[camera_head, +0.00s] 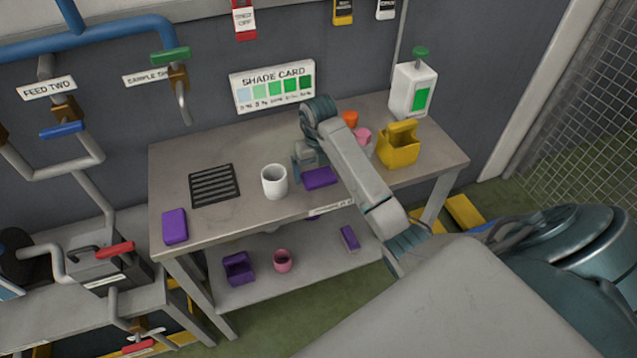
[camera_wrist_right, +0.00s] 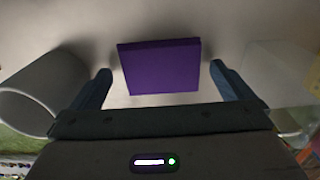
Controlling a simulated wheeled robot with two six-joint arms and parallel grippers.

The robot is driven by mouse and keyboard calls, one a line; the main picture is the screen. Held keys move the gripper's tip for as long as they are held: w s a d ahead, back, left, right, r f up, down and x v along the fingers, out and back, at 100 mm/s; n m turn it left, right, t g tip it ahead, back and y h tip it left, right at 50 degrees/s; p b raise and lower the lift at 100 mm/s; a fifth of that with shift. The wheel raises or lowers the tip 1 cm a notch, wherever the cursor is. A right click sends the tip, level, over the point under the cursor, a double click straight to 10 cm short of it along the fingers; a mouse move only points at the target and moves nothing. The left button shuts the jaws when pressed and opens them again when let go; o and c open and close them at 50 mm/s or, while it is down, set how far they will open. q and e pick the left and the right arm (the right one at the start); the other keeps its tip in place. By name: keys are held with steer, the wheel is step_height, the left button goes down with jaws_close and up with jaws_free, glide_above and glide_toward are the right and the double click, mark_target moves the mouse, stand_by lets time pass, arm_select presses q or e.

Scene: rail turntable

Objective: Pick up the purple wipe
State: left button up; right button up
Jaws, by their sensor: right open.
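A flat purple wipe (camera_head: 320,179) lies on the grey table at my right gripper (camera_head: 304,168). In the right wrist view the wipe (camera_wrist_right: 160,66) lies between the two fingers of my right gripper (camera_wrist_right: 160,75), with a gap on each side. That gripper is open and pointed down at the table; whether the fingertips reach the tabletop is hard to tell. A second purple block (camera_head: 174,226) lies at the table's left front corner. My left gripper is not in view.
A white cup (camera_head: 274,182) stands just left of my right gripper. A black grille (camera_head: 214,185) lies further left. A yellow container (camera_head: 398,146), pink cup (camera_head: 361,136) and white dispenser (camera_head: 411,90) stand at right. The lower shelf holds a purple bin (camera_head: 238,268).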

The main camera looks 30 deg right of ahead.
steer(key=shift+f, duration=0.4)
steer(key=shift+r, duration=0.1)
steer(key=c, duration=0.9)
